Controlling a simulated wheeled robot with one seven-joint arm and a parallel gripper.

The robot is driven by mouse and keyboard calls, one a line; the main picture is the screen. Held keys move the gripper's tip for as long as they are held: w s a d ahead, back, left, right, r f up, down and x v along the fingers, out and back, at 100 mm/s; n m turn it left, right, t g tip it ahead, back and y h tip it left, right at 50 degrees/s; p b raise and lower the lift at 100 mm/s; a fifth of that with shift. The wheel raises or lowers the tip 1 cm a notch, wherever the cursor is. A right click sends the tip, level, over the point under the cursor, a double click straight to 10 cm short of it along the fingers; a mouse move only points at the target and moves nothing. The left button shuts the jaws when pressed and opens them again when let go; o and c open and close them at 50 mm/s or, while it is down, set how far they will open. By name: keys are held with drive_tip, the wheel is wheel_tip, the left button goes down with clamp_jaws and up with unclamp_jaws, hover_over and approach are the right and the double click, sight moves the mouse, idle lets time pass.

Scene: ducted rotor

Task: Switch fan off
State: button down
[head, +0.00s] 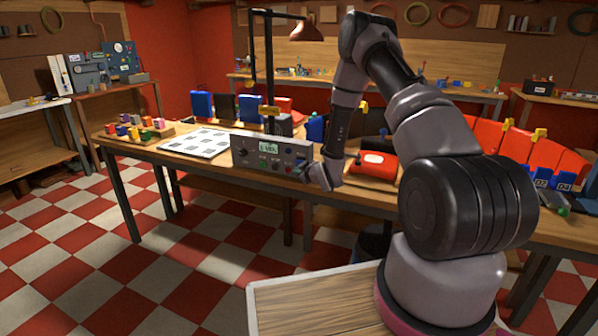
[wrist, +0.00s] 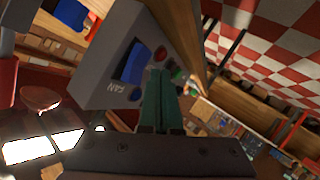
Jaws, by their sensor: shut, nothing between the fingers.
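A grey control box (head: 262,152) with a small lit display, knobs and buttons stands at the front of the workbench in the head view. In the wrist view the box (wrist: 108,70) shows tilted, with the label FAN beside a blue switch-like part (wrist: 134,64) and a red button (wrist: 160,53). My gripper (wrist: 161,76) is shut and empty, its green fingers pointing at the box face close to these controls. I cannot tell if the fingertips touch it. I cannot identify the fan itself.
The workbench (head: 215,160) holds a white board with dark squares (head: 200,142), a tray of coloured blocks (head: 138,131), a desk lamp (head: 306,30) and blue bins (head: 202,105). A red object (head: 373,165) lies right of my wrist. The checkered floor in front is open.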

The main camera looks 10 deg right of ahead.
drive_tip(key=s+a+r, duration=0.2)
drive_tip(key=s, duration=0.1)
drive_tip(key=shift+s+a, duration=0.3)
drive_tip(key=shift+a, duration=0.05)
drive_tip(key=shift+r, duration=0.15)
drive_tip(key=s+d+r+m+g+h, duration=0.1)
drive_tip(key=s+d+r+m, duration=0.15)
drive_tip(key=r, duration=0.65)
drive_tip(key=s+d+r+m+g+h, duration=0.1)
drive_tip(key=s+d+r+m, duration=0.15)
drive_tip(key=r, duration=0.65)
drive_tip(key=s+d+r+m+g+h, duration=0.1)
drive_tip(key=s+d+r, duration=0.15)
drive_tip(key=r, duration=0.55)
drive_tip(key=s+r+m+g, duration=0.1)
drive_tip(key=s+r+m, duration=0.2)
drive_tip(key=s, duration=1.2)
drive_tip(key=s+a+r+m+g+y, duration=0.1)
drive_tip(key=s+r+m, duration=0.3)
drive_tip(key=s+r, duration=0.5)
drive_tip(key=s+g, duration=0.1)
drive_tip(key=s, duration=0.5)
drive_tip(key=shift+s+a+r+y, duration=0.2)
drive_tip(key=shift+a+y, duration=0.05)
drive_tip(key=shift+y, duration=0.05)
